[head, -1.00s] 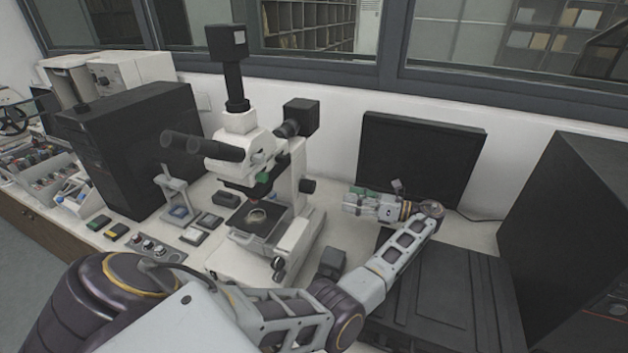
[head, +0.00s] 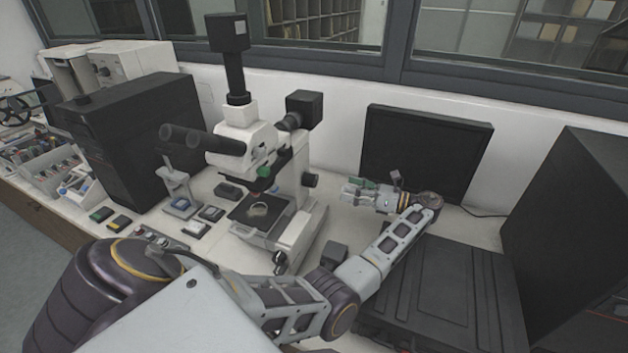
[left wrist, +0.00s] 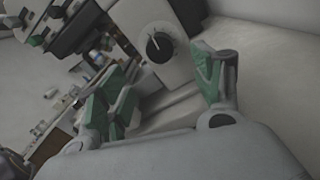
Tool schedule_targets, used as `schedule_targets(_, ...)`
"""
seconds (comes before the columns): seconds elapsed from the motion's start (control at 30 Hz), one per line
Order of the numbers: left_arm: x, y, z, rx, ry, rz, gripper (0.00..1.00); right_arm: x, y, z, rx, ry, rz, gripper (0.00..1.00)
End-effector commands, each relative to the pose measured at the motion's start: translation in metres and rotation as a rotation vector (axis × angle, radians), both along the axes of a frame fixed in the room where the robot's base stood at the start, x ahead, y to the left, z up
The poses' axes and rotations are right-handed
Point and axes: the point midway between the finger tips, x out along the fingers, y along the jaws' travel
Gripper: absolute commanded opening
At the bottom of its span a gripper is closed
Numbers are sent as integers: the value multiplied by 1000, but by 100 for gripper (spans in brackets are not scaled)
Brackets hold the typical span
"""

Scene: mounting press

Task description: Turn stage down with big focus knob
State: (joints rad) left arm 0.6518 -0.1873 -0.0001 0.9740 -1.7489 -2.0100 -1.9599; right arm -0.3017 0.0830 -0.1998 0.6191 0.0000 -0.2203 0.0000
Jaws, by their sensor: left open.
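The white microscope (head: 285,190) stands on the bench in the head view, its black stage (head: 258,209) holding a small round sample. A black round knob (head: 310,180) sticks out from the right side of its upright, and smaller dark knobs (head: 280,258) sit low on the base. My left gripper (head: 346,192) is right of the microscope, fingers pointing at it, apart from the knob. The left wrist view shows its green-padded fingers (left wrist: 165,88) spread and empty. Beyond them is a black knob with a white mark (left wrist: 160,47) on a white body; I cannot tell which knob it is.
A black monitor (head: 425,155) stands behind my left gripper. A flat black case (head: 450,300) lies below my forearm, and a black tower (head: 570,220) stands at right. Another black tower (head: 130,140) and small tools are left of the microscope.

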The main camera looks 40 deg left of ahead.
Motion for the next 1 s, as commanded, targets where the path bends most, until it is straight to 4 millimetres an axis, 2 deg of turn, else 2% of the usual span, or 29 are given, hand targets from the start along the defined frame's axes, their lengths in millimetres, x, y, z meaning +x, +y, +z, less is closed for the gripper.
schedule_targets(1.0, -30, 86, 1, 2, 1, -1, 67, 3, 5, 19, 5, -4, -2, 40)
